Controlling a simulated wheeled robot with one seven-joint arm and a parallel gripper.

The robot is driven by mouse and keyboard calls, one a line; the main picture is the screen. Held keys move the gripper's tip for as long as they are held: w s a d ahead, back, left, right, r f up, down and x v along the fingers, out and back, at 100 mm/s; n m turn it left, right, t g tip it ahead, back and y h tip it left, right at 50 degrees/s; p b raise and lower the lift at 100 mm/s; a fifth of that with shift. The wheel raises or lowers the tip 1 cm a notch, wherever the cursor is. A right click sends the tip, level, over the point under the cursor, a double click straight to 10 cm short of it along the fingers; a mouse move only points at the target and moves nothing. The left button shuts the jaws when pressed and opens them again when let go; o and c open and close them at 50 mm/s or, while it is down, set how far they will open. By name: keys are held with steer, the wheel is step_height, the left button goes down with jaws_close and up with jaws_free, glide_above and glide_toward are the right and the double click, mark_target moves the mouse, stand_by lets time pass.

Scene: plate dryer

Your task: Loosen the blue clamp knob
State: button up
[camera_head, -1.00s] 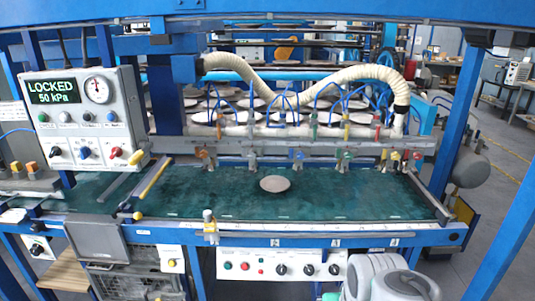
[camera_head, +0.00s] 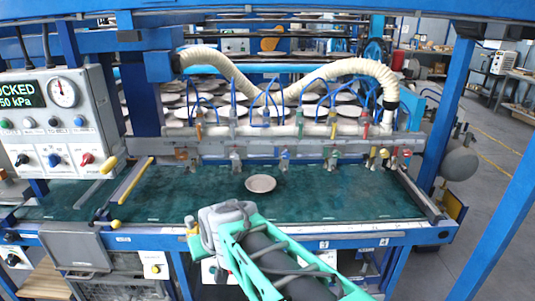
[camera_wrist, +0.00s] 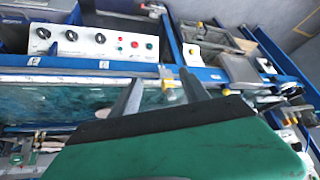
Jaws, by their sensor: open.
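A blue clamp knob (camera_head: 284,160) hangs in the row of coloured clamps under the white manifold, right of the middle in the head view. I cannot make it out in the wrist view. My gripper (camera_wrist: 162,75) is open in the wrist view, its two grey fingers apart with nothing held. In the head view, my teal arm reaches in from the lower right, its end low at the table's front edge, below and left of the blue clamp knob. The fingertips are hidden there. A yellow-topped fitting (camera_head: 192,225) stands beside the arm's end and shows between the fingers in the wrist view.
A small round plate (camera_head: 261,184) lies on the green table (camera_head: 330,195). Grey (camera_head: 235,160) and green (camera_head: 332,159) clamps flank the blue one. A control panel (camera_head: 62,120) with a pressure gauge stands at left. White hoses arch above the manifold. The green surface is mostly clear.

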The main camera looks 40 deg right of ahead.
steer(key=w+d+r+m+t+h+p, duration=0.1)
steer(key=w+d+r+m+t+p, duration=0.1)
steer(key=w+d, duration=0.65)
steer(key=m+t+h+p, duration=0.4)
steer(key=m+t+h, duration=0.2)
steer(key=t+h, duration=0.15)
glide_toward(286, 157)
steer(key=w, duration=0.2)
steer(key=shift+g+h, duration=0.45)
steer(key=p+x, duration=0.1)
steer(key=x, duration=0.6)
steer(key=shift+w+d+r+p, duration=0.2)
steer(key=shift+w+d+p, duration=0.1)
steer(key=shift+d, duration=0.1)
steer(key=shift+s, duration=0.1)
steer(key=shift+c, duration=0.4)
jaws_close()
